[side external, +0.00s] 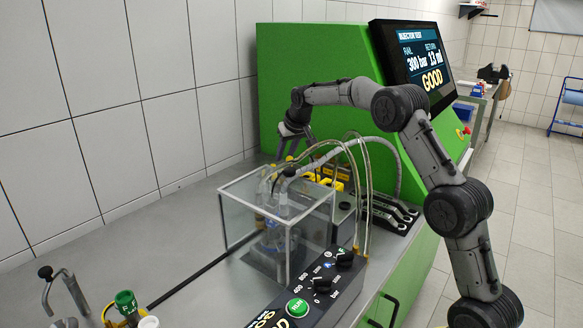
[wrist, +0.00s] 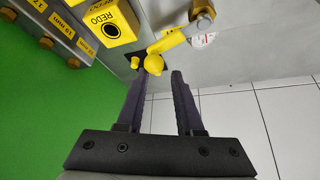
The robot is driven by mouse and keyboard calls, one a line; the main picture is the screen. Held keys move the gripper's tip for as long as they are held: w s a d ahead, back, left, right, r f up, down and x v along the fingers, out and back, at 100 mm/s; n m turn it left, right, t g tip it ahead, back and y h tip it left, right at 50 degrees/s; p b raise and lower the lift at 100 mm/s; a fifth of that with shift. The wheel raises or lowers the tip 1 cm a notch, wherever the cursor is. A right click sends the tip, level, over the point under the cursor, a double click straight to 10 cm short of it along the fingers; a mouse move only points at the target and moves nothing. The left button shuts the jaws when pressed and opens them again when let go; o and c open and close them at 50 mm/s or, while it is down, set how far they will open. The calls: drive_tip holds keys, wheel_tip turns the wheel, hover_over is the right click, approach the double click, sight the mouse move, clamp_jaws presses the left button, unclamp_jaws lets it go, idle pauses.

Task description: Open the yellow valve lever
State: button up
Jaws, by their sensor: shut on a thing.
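The yellow valve lever (wrist: 167,43) shows in the wrist view, running from a brass fitting at upper right down to a rounded yellow knob at its lower left end. My gripper (wrist: 161,74) has its two dark fingers at the knob, shut on the lever end with a visible gap between the fingers. The left finger's tip is partly hidden by the knob. In the side view my gripper (side external: 292,148) points down behind the glass tank; the lever cannot be made out there.
A yellow REDO box (wrist: 103,22) and a metal rail (wrist: 60,40) with yellow labels lie left of the lever. In the side view, a glass tank (side external: 235,215) with arching hoses stands in front of my gripper. A green machine (side external: 300,60) with a screen (side external: 415,65) reading GOOD stands behind.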

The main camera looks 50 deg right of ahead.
drive_tip(key=shift+o, duration=0.2)
drive_tip(key=shift+w+a+f, duration=0.1)
drive_tip(key=shift+a+f, duration=0.5)
drive_tip(key=shift+f, duration=0.2)
drive_tip(key=shift+o, duration=0.5)
drive_tip(key=shift+w+a+f, duration=0.1)
drive_tip(key=shift+w+a, duration=0.1)
drive_tip(key=shift+a, duration=0.1)
drive_tip(key=shift+o, duration=0.2)
drive_tip(key=o, duration=1.2)
drive_tip(key=shift+w+r, duration=0.1)
drive_tip(key=shift+r, duration=0.1)
drive_tip(key=shift+r, duration=0.15)
